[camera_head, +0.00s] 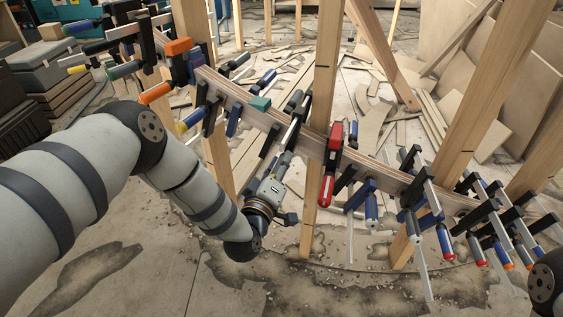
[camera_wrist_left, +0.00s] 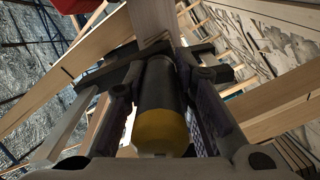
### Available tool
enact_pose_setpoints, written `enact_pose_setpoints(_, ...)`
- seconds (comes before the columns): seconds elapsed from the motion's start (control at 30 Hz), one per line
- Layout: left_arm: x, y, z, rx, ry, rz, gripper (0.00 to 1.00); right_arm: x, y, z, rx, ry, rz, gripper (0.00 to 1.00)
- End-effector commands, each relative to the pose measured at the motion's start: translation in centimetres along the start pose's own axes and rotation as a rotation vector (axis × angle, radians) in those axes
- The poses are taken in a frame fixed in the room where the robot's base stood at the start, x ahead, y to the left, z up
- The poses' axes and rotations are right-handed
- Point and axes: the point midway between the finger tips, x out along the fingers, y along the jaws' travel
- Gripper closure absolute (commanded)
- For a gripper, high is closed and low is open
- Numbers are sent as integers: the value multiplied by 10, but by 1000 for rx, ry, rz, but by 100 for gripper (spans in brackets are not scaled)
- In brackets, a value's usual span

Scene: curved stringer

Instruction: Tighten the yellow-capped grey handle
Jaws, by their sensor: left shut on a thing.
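In the left wrist view a dark grey handle (camera_wrist_left: 160,85) with a yellow cap (camera_wrist_left: 160,130) lies between the two fingers of my left gripper (camera_wrist_left: 164,105). The fingers are shut on it from both sides, and the cap faces the camera. In the head view my left gripper (camera_head: 278,180) is at the lower end of a clamp on the curved wooden stringer (camera_head: 255,116), left of the middle post. There the gripper mostly hides the handle. My right gripper is not in view; only a piece of my right arm shows at the right edge.
Several clamps line the stringer on both sides. A red clamp (camera_head: 327,190) sits just right of my left gripper, close to the upright wooden post (camera_head: 322,95). A yellow-ended handle (camera_head: 190,120) is farther left. The floor below is mostly clear; wood scraps lie behind.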

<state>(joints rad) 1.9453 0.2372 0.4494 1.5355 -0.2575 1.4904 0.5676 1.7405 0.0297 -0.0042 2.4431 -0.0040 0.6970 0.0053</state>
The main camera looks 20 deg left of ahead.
Motion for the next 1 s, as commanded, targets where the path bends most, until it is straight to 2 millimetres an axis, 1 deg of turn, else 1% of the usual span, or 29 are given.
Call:
enact_pose_setpoints(0.1, 0, 2, -1, 109, 2, 2, 100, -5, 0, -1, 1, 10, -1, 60)
enact_pose_setpoints(0.6, 0, 2, -1, 580, 2, 2, 100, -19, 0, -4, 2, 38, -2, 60)
enact_pose_setpoints(0.8, 0, 2, -1, 746, 2, 2, 100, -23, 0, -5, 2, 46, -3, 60)
enact_pose_setpoints(1.0, 0, 2, -1, 874, 2, 1, 100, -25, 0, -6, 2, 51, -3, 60)
